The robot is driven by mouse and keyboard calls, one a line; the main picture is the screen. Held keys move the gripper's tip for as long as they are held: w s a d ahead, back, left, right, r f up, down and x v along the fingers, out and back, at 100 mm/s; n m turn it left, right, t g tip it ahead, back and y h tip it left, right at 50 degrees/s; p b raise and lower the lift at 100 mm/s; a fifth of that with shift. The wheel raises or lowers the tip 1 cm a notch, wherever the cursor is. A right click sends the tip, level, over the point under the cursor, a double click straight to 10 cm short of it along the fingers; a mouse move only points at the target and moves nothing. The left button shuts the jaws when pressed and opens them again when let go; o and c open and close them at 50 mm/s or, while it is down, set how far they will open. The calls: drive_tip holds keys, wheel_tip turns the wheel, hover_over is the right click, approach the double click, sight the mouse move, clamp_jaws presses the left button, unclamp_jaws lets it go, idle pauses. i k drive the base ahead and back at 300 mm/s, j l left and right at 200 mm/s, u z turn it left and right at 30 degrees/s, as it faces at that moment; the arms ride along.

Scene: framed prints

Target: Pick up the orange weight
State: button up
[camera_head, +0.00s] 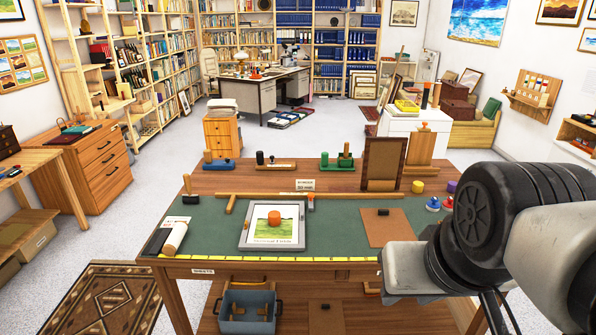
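The orange weight (274,217) is a small, short cylinder. It stands on a framed landscape print (250,240), which lies flat on the green mat (340,218) of the worktable. Nothing covers the weight. My arm reaches in from the right edge, with a black joint and grey and white links over the table's right end. My gripper's fingers do not show, so its opening and its distance from the weight cannot be seen.
A brown upright frame (383,160) stands at the table's back. Yellow (418,186) and blue (433,204) small pieces lie to the right. A brown board (386,228) lies right of the print. A white roll (175,238) lies left. The mat around the print is mostly clear.

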sight(274, 217)
drive_tip(key=i+j, duration=1.25)
drive_tip(key=i, duration=0.15)
drive_tip(key=j+u, duration=0.05)
